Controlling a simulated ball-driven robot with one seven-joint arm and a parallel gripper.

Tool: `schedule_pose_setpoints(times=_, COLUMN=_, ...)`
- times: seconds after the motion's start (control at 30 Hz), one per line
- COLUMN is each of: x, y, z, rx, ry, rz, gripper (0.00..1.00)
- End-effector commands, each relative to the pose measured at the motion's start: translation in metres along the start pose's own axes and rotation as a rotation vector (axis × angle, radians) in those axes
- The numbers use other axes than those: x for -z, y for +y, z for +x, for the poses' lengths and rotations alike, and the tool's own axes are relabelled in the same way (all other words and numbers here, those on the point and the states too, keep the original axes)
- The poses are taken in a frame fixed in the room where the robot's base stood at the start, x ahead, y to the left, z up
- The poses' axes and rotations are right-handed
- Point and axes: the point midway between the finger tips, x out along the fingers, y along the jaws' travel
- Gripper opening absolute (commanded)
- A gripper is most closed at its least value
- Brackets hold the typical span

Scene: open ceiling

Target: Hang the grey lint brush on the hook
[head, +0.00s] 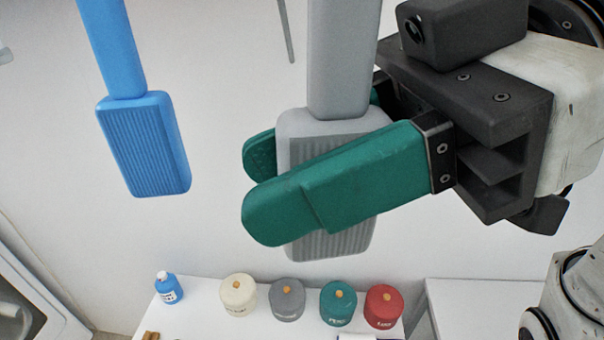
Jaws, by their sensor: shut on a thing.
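The grey lint brush (342,60) is upright in the middle of the head view, with its handle up and its ribbed head down. The top of its handle runs out of the picture, so I cannot see whether it touches a hook. My gripper (285,180) comes in from the right with its green fingers on both sides of the brush head. It is shut on the grey brush. The near finger hides the middle of the brush head. The hook is not in view.
A blue brush (143,145) hangs to the left, its upper end out of view. Below, a white surface (210,320) bears a blue bottle (168,289) and cream (238,295), grey (287,300), green (338,304) and red (384,307) canisters. A thin grey rod (286,30) shows at the top.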

Motion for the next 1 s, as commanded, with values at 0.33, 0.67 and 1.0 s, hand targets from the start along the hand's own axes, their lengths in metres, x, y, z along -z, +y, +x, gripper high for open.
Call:
schedule_pose_setpoints(times=0.33, x=-0.004, y=0.019, z=-0.004, rx=0.0, ry=0.0, rz=0.001, gripper=0.0)
schedule_pose_setpoints(times=0.67, x=-0.007, y=0.036, z=-0.007, rx=0.001, ry=0.0, rz=0.002, gripper=0.0)
schedule_pose_setpoints(times=1.0, x=-0.015, y=0.051, z=-0.008, rx=0.001, ry=0.001, rz=0.0, gripper=0.0)
